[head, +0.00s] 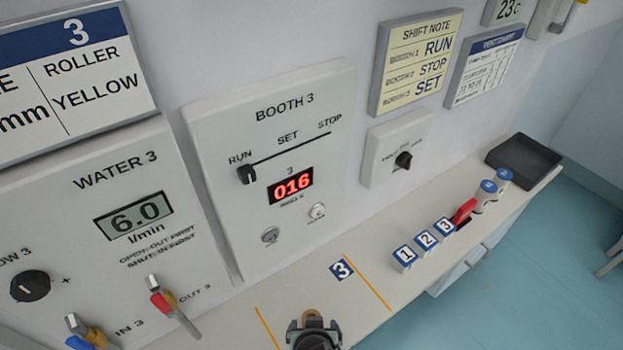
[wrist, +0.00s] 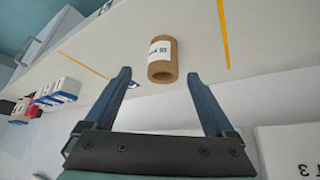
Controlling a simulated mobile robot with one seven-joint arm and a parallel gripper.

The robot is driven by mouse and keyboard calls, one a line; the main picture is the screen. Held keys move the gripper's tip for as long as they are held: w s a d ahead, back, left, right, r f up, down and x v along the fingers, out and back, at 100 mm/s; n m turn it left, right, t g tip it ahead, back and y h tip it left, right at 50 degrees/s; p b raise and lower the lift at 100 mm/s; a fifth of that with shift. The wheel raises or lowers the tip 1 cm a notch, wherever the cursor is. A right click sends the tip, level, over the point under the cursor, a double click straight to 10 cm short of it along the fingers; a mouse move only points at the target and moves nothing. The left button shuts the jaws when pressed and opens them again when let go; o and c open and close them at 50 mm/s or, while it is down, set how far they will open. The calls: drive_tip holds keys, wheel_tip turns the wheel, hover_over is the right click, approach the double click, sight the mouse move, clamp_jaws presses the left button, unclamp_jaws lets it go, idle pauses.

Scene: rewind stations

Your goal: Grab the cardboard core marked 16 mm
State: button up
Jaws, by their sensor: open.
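A brown cardboard core (wrist: 163,70) with a white label stands on the pale bench in the wrist view. The label is upside down and small, and appears to read 16 mm. My gripper (wrist: 158,77) is open, with its two dark fingers apart. The core shows just beyond the fingertips, between their lines, and nothing is held.
Orange lines and a blue 3 mark (head: 342,269) lie on the bench. Blocks numbered 1, 2, 3 (head: 426,240), a red item (head: 463,212) and a black tray (head: 523,156) stand to the right. The booth 3 panel (head: 275,170) and water valves (head: 160,300) are on the wall.

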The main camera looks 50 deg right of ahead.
drive_tip(key=shift+x, duration=2.45)
drive_tip(key=shift+w, duration=0.1)
drive_tip(key=shift+a, duration=0.1)
clamp_jaws()
